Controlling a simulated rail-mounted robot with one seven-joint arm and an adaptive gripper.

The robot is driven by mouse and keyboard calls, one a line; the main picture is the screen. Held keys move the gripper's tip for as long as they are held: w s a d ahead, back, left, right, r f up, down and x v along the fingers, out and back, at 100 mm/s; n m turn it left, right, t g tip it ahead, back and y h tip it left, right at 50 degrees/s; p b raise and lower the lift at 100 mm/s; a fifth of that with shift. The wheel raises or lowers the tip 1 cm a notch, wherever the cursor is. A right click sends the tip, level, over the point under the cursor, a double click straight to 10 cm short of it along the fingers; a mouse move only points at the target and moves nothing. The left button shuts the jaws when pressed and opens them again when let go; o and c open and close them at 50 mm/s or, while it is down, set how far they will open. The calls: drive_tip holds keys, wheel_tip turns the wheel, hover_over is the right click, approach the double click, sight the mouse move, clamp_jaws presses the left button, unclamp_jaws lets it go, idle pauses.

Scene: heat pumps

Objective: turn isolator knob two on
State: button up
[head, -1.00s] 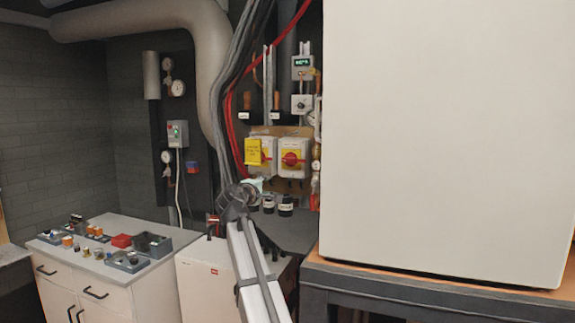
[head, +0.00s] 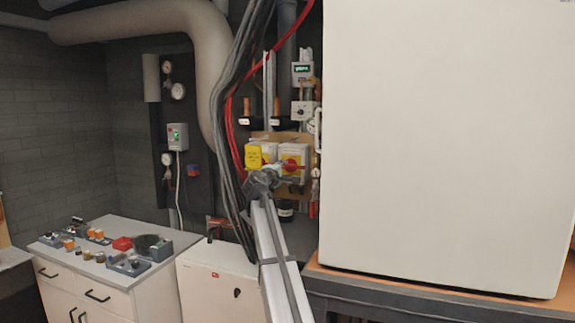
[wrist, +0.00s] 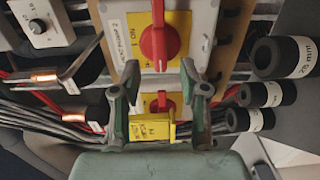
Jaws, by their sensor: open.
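Isolator two is a pale box with a yellow plate and a red knob (wrist: 160,42), on the right of a pair in the head view (head: 293,157). In the wrist view its label seems to read "heat pump 2". The knob's grip lies along the picture's vertical there. My gripper (wrist: 160,68) is open and empty, with its fingertips just short of the knob, one toward each side; contact cannot be told. In the head view my gripper (head: 268,177) is in front of the lower edge of the isolators.
The neighbouring isolator has a yellow tag (head: 254,157) over it; the tag sits between my fingers in the wrist view (wrist: 150,130). Labelled black pipe pieces (wrist: 284,58) are to the right there. Cables (head: 240,85) run left of the isolators; a large white cabinet (head: 445,140) stands right.

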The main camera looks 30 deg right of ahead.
sight(288, 167)
drive_tip(key=p+x, duration=0.1)
drive_tip(key=x, duration=0.4)
clamp_jaws()
